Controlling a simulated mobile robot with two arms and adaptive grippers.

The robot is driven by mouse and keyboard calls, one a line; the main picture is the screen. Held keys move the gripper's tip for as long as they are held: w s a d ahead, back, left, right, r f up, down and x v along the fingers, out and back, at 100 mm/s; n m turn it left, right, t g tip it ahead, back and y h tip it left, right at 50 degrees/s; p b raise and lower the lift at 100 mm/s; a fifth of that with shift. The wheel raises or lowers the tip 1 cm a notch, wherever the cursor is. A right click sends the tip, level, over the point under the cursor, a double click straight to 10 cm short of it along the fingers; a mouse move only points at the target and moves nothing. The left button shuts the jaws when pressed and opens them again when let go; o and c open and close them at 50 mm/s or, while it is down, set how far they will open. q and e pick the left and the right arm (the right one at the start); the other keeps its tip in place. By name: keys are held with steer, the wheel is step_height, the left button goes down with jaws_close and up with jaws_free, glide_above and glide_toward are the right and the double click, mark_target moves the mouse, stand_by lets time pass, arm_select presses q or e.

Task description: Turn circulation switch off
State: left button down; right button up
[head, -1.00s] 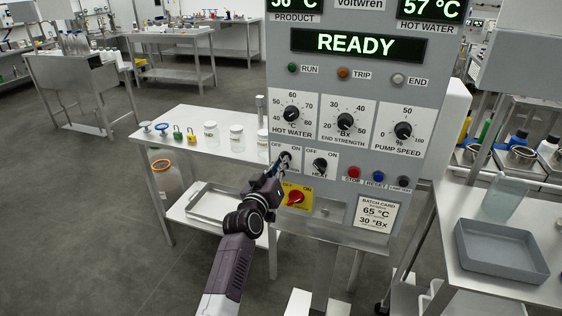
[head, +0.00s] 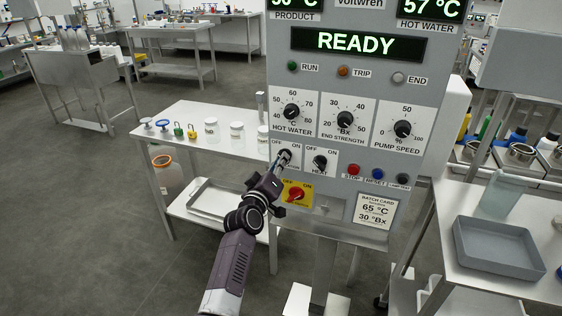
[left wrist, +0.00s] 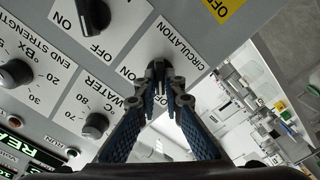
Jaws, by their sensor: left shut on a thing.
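The circulation switch (head: 284,155) is a small dark knob on a white plate marked OFF and ON, at the lower left of the grey control panel. My left gripper (head: 281,161) is on it, with its fingers shut around the knob. In the left wrist view the fingertips (left wrist: 159,72) close on the knob beside the printed word CIRCULATION. The fingers hide most of the knob, so I cannot tell where its pointer stands. My right gripper is not in view.
The black heat knob (head: 320,162) is just right of the circulation switch. A red rotary switch on a yellow plate (head: 296,195) is close below my left gripper. A steel table (head: 190,114) with jars and padlocks stands left of the panel. The display reads READY.

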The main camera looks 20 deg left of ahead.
arm_select(q)
steer(key=c, duration=2)
jaws_free()
steer(key=shift+c, duration=0.2)
steer(key=shift+s, duration=0.1)
steer(key=s, duration=1.1)
steer(key=shift+s+a, duration=0.2)
steer(key=shift+s, duration=0.2)
